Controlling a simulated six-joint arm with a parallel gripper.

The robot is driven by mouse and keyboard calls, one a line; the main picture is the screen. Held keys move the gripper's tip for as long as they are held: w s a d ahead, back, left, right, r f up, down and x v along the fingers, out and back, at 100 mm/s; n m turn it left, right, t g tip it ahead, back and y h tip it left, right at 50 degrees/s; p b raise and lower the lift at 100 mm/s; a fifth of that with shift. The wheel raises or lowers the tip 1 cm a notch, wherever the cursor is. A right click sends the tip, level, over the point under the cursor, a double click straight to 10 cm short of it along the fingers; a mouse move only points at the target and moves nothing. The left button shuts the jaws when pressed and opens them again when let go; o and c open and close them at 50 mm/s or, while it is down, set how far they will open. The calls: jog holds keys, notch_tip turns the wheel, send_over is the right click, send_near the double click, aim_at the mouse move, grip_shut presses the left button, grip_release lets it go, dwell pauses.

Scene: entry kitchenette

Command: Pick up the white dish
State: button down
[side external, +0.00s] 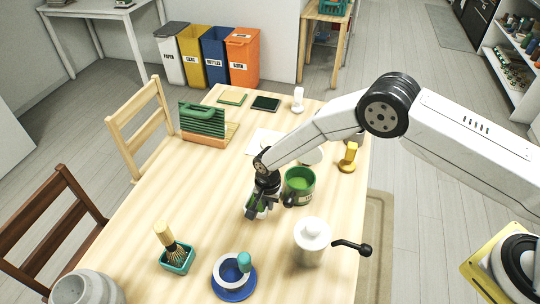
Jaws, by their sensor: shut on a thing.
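My gripper (258,202) points down over the middle of the table. The fingers hide much of the dish. I cannot tell whether the dish touches the tabletop or is slightly above it.
A white lidded pot (312,241) with a black handle is nearer the front. A brush in a teal holder (177,259) stands left. The tabletop (180,205) left of my gripper is clear.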

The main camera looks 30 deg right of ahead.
jog(key=shift+f, duration=1.55)
jog(key=shift+f, duration=0.1)
jog(key=c, duration=0.7)
grip_release()
jog(key=shift+c, duration=0.2)
jog(key=shift+r, duration=6.1)
